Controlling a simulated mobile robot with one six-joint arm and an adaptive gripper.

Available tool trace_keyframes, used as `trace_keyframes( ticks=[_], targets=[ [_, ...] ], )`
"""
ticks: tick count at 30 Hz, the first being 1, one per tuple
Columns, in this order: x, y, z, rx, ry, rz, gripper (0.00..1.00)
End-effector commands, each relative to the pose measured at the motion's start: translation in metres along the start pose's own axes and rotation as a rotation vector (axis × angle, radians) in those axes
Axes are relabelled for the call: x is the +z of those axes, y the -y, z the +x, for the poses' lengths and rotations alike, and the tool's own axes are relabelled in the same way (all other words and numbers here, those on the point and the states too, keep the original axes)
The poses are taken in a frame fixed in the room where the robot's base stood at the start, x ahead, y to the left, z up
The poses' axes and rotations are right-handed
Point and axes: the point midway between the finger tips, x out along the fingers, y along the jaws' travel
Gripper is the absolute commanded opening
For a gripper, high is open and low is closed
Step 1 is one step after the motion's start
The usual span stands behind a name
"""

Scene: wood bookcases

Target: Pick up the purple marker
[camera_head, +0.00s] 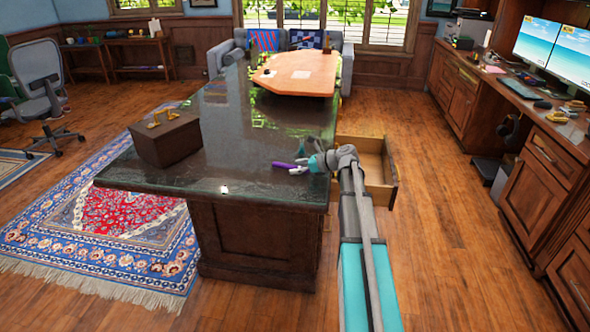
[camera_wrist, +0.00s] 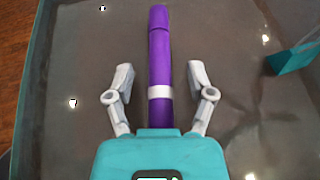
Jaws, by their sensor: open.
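The purple marker (camera_wrist: 159,65) has a white band near its lower end and lies on the dark stone desk top (camera_wrist: 70,60) in the wrist view. My gripper (camera_wrist: 157,80) is open, with one finger on each side of the marker and a gap on both sides. The marker's lower end is hidden behind my gripper's teal body. In the head view the marker (camera_head: 283,165) shows as a small purple strip near the desk's right edge, with my gripper (camera_head: 298,169) beside its right end.
A teal object (camera_wrist: 292,57) shows at the right of the wrist view. A dark brown box (camera_head: 166,140) with a gold handle stands on the desk's left. An orange board (camera_head: 295,75) lies at the far end. An open drawer (camera_head: 377,180) juts out at the desk's right side.

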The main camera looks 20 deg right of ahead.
Motion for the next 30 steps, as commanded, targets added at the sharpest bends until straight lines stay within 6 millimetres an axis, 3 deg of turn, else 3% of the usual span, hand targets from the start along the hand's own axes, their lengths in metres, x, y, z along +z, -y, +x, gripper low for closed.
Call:
trace_keyframes(
  ticks=[2,12,14,30],
  targets=[
    [0.0,-0.0001,0.0,0.0,0.0,0.0,0.7],
    [0.0,0.0,0.0,0.0,0.0,0.0,0.08],
    [0.0,0.0,0.0,0.0,0.0,0.0,0.0],
    [0.0054,0.0,-0.0024,0.0,0.0,0.0,0.0]
  ],
)
